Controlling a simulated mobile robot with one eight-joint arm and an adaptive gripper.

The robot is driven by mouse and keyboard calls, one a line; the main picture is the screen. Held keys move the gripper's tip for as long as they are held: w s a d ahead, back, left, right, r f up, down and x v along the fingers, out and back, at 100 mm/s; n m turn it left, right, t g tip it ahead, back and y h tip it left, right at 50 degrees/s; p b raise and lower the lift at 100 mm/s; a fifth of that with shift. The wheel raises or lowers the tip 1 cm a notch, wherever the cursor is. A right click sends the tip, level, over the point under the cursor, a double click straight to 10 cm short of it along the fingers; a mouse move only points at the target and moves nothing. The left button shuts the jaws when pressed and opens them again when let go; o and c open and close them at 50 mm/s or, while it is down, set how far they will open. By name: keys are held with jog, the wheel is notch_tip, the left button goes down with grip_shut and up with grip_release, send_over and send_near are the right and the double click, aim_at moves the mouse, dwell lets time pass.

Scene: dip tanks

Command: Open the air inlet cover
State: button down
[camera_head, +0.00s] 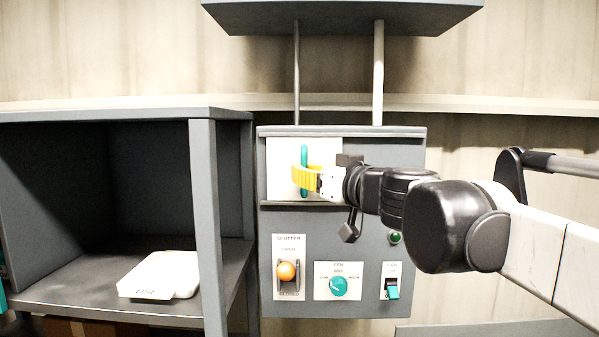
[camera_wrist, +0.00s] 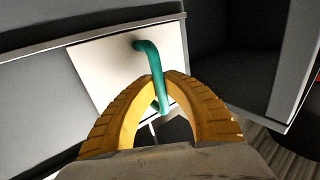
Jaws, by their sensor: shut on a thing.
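The air inlet cover (camera_head: 281,190) is a white panel near the top of the grey control box, with a green upright bar handle (camera_head: 304,158). My gripper (camera_head: 298,179) has yellow fingers closed around the handle's middle to lower part. In the wrist view the cover (camera_wrist: 105,70) lies flat behind the green handle (camera_wrist: 150,58), and the yellow fingers of my gripper (camera_wrist: 158,85) meet at the handle. The cover's right part is hidden behind my gripper in the head view.
The control box (camera_head: 342,253) carries a shutter lever with an orange knob (camera_head: 287,271), a teal fan knob (camera_head: 338,286) and a teal switch (camera_head: 392,289). A grey shelf unit (camera_head: 204,200) with a white tray (camera_head: 160,270) stands at left. A grey hood (camera_head: 340,15) hangs above.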

jog(key=d, duration=1.5)
jog(key=shift+s+d+b, duration=0.3)
jog(key=shift+b, duration=0.1)
jog(key=c, duration=1.5)
grip_release()
jog(key=shift+o, duration=0.2)
jog(key=v, duration=1.2)
jog(key=shift+s, duration=0.1)
